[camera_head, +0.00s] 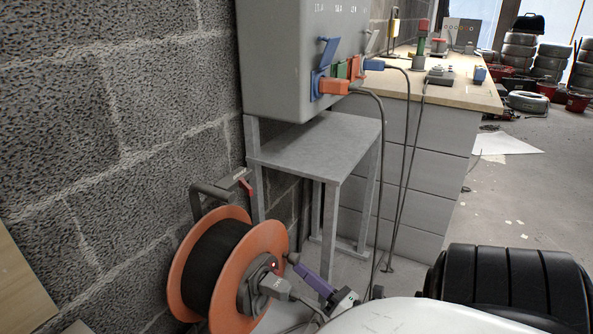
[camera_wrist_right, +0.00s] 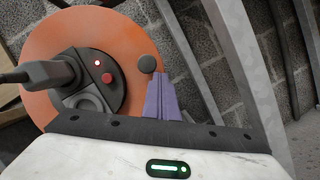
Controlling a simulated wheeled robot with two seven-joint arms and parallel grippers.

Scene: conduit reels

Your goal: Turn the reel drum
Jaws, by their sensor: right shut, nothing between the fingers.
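The cable reel has an orange drum (camera_head: 262,240) wound with black cable (camera_head: 215,265), and stands on the floor against the block wall. Its grey hub carries a plug and a red light. A small dark crank knob (camera_head: 293,258) sticks out from the drum's face; the knob (camera_wrist_right: 147,64) also shows in the right wrist view. My right gripper (camera_head: 302,268) has purple fingers, shut and empty. In the wrist view its fingertips (camera_wrist_right: 160,76) are right beside the knob; I cannot tell whether they touch it. My left gripper is not in view.
A grey metal stand (camera_head: 325,142) is behind the reel, under a wall box (camera_head: 290,50) with coloured plugs. Black cables hang down to the floor. A workbench (camera_head: 455,90) with grey drawers stands behind. Open floor lies to the right.

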